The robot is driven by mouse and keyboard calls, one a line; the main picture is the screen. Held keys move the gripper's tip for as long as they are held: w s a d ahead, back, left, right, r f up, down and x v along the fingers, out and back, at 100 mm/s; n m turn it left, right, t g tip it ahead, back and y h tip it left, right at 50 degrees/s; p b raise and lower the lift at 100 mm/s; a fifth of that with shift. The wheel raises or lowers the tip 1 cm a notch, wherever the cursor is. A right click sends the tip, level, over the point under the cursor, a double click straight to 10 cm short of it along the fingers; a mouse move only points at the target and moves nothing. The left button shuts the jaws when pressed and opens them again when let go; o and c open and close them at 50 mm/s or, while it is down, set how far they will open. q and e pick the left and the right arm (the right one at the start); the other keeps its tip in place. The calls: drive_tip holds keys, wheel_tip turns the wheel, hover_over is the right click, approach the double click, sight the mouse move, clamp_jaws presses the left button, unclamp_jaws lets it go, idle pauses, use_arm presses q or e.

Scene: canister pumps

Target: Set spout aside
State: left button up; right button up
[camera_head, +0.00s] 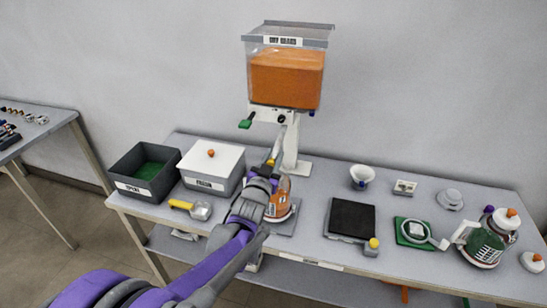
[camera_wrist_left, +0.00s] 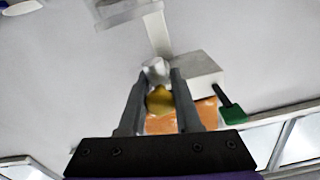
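The spout (camera_head: 280,142) is a slim grey piece with a yellow end, below the outlet of the dispenser (camera_head: 287,80). In the left wrist view, its yellow part (camera_wrist_left: 160,100) and a pale grey part sit between my fingers. My left gripper (camera_head: 272,165) is around the spout in front of the dispenser's post; its fingers appear to touch both sides. Whether the spout is still joined to the outlet is unclear. My left arm partly hides an orange-filled canister (camera_head: 280,205) below. My right gripper is out of view.
A dark open bin (camera_head: 143,190), a white-lidded box (camera_head: 214,182) and a yellow-handled scoop (camera_head: 190,207) lie left. Right stand a black-topped scale (camera_head: 351,218), a small white cup (camera_head: 362,177), a ring on a green mat (camera_head: 412,232) and a green-filled canister (camera_head: 484,248).

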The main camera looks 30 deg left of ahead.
use_arm(q)
clamp_jaws()
idle(1.0)
